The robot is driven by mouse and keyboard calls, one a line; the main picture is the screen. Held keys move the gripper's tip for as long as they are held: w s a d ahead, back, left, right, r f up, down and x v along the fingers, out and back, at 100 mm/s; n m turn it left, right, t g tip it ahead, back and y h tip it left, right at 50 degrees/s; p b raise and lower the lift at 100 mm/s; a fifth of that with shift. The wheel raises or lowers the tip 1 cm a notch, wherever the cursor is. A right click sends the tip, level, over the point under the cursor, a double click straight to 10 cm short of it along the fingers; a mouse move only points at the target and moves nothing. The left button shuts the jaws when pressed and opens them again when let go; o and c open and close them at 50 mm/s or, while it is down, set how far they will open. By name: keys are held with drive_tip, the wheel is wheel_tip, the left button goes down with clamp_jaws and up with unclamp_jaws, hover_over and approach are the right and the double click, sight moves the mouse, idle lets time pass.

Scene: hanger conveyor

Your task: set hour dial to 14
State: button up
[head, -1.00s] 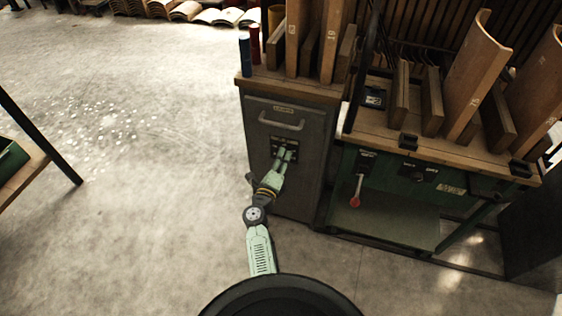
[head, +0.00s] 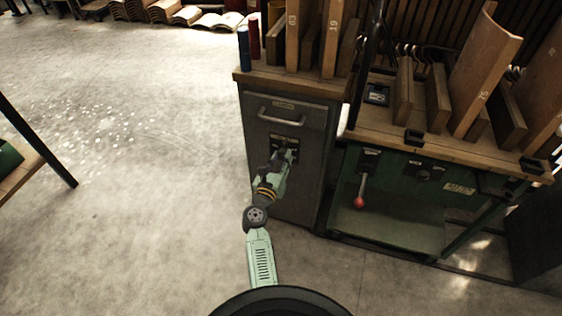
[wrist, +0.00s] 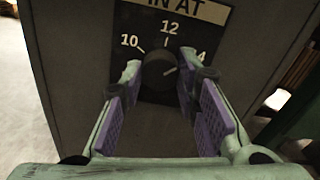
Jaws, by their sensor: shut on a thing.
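The hour dial (wrist: 160,73) is a round dark knob on a black panel with the numbers 10, 12 and a partly hidden 14, under the words "IN AT". A pale mark on the knob points up and right, towards the 14 side. My gripper (wrist: 160,68) has its two purple-padded fingers on either side of the knob and is shut on it. The right finger covers part of the 14. In the head view my gripper (head: 284,157) is at the panel on the front of the grey cabinet (head: 300,190), and hides the knob.
The cabinet has a drawer handle (head: 278,119) above the panel. A green bench (head: 395,225) with a red-knobbed lever (head: 360,200) stands to the right. Wooden boards (head: 480,70) stand on its top. The floor to the left is clear up to a table.

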drive_tip(key=shift+m+b, duration=0.45)
drive_tip(key=shift+m, duration=0.75)
drive_tip(key=o, duration=1.2)
drive_tip(key=shift+c, duration=0.2)
drive_tip(key=shift+s, duration=0.1)
drive_tip(key=v, duration=0.7)
drive_tip(key=shift+s, duration=0.15)
